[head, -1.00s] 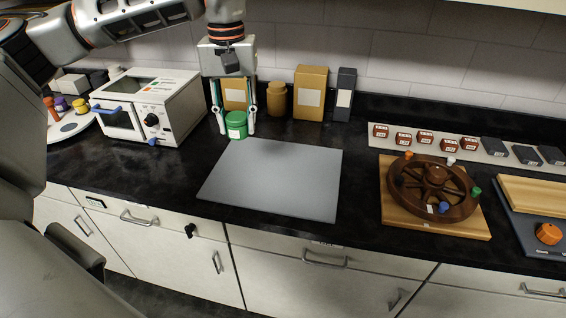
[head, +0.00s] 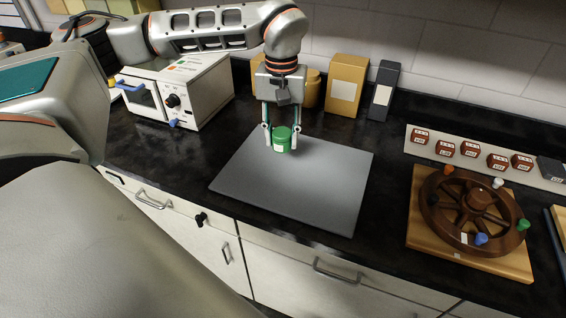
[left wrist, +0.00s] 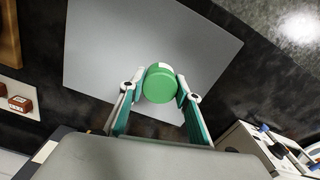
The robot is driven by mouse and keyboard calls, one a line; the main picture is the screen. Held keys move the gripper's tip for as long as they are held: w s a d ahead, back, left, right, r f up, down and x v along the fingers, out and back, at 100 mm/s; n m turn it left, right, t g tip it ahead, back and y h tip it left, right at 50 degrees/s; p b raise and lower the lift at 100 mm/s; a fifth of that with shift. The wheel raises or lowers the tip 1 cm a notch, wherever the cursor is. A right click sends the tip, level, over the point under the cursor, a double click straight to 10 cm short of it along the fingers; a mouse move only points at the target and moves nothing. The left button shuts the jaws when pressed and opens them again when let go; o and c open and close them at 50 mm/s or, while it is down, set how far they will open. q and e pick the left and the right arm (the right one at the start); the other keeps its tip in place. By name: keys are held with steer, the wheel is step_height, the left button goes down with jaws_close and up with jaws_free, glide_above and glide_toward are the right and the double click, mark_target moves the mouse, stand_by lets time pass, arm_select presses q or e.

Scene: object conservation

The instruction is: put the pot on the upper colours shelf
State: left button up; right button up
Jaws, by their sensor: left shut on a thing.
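The green pot (head: 282,141) is a small round jar with a white label on its front. It is upright over the far part of the grey mat in the head view. My left gripper (head: 281,138) is shut on it from above, one finger on each side. In the left wrist view the pot's green top (left wrist: 160,84) sits between the fingertips (left wrist: 160,92), with the mat behind it. I cannot tell whether its base touches the mat. No shelf marked as colours can be made out. My right gripper is not in view.
The grey mat (head: 300,195) is otherwise bare. A white oven-like box (head: 180,90) stands to the left. Ochre containers (head: 346,84) and a dark box (head: 383,90) stand behind. A wooden wheel (head: 473,208) on a board and a strip of small red blocks (head: 470,149) are to the right.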

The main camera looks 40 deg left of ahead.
arm_select(q)
steer(key=shift+f, duration=4.35)
steer(key=shift+f, duration=0.15)
steer(key=o, duration=1.1)
steer(key=shift+o, duration=0.2)
